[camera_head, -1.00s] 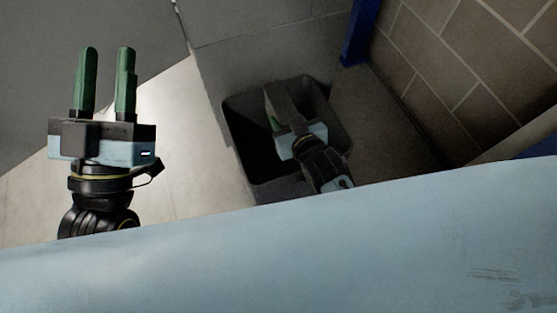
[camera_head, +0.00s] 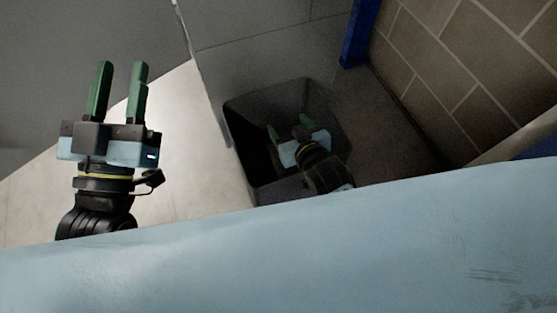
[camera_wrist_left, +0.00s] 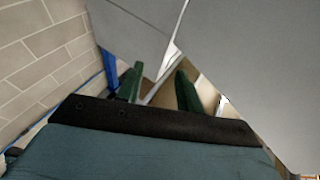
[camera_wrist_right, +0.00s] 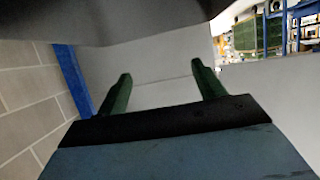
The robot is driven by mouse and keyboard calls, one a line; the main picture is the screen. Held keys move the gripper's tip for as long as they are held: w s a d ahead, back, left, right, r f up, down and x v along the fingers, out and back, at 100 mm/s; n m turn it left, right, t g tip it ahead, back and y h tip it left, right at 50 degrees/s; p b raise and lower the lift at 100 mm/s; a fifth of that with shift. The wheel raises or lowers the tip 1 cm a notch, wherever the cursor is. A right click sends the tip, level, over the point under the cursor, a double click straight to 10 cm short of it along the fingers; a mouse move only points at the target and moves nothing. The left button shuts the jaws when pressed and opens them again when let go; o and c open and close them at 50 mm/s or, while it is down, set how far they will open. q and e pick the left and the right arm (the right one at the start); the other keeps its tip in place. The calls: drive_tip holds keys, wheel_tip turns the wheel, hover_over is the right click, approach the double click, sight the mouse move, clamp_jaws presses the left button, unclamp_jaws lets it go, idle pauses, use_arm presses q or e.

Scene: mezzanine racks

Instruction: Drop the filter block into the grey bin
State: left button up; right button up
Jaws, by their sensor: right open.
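The grey bin (camera_head: 262,108) stands on the floor in the middle of the head view, its inside in deep shadow. My right gripper (camera_head: 289,127) is over the bin's opening. Its green fingers are apart with nothing between them, and they also show empty in the right wrist view (camera_wrist_right: 160,90). I cannot make out the filter block in any view now; the dark bin interior is partly covered by my right gripper. My left gripper (camera_head: 119,88) is raised to the left of the bin, its fingers apart and empty, also in the left wrist view (camera_wrist_left: 158,88).
A block wall (camera_head: 470,70) and a blue post (camera_head: 359,35) stand to the right of and behind the bin. A grey panel (camera_head: 270,40) is behind it. Pale floor (camera_head: 185,140) lies clear between my left gripper and the bin.

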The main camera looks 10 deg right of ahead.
use_arm(q)
drive_tip(key=s+a+f+g+y+p, duration=0.2)
drive_tip(key=f+g, duration=0.4)
drive_tip(key=f, duration=0.3)
drive_tip(key=s+a+f+g+y+p, duration=0.2)
drive_tip(key=s+a+f+g, duration=0.1)
drive_tip(key=f+g, duration=0.4)
drive_tip(key=shift+s+a+f+n+g+y+p, duration=0.2)
drive_tip(key=shift+s+f+n+g+y+p, duration=0.15)
drive_tip(key=shift+s+f, duration=0.45)
use_arm(e)
drive_tip(key=v, duration=1.1)
drive_tip(key=shift+s, duration=0.2)
use_arm(q)
drive_tip(key=shift+w+f, duration=0.15)
drive_tip(key=shift+w, duration=0.05)
use_arm(e)
drive_tip(key=shift+r, duration=0.15)
